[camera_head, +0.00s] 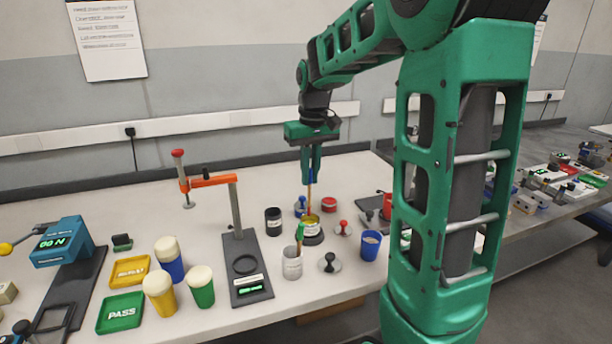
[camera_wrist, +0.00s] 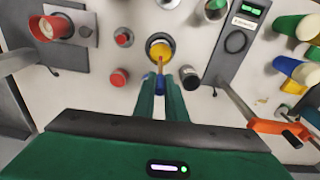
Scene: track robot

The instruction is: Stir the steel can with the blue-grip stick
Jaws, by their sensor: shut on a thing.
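My gripper (camera_head: 311,178) is shut on the stick (camera_head: 309,200). A little of its blue grip shows between the fingertips. The stick points down, nearly upright, and its lower end goes into an open can (camera_head: 312,238) with yellow contents. In the wrist view my fingers (camera_wrist: 161,84) reach toward that can (camera_wrist: 149,45), and the stick (camera_wrist: 160,67) ends in the yellow. The stick's tip is hidden in the contents. A pale grey, labelled can (camera_head: 292,268) stands in front of it, with a green-grip stick (camera_head: 299,232) leaning in it.
A black cup (camera_head: 273,222) stands close left of the yellow-filled can. A red-knobbed piece (camera_head: 343,228), a red round pot (camera_head: 329,204) and a blue cup (camera_head: 370,246) are to the right. A stand with an orange arm (camera_head: 215,180) rises at left.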

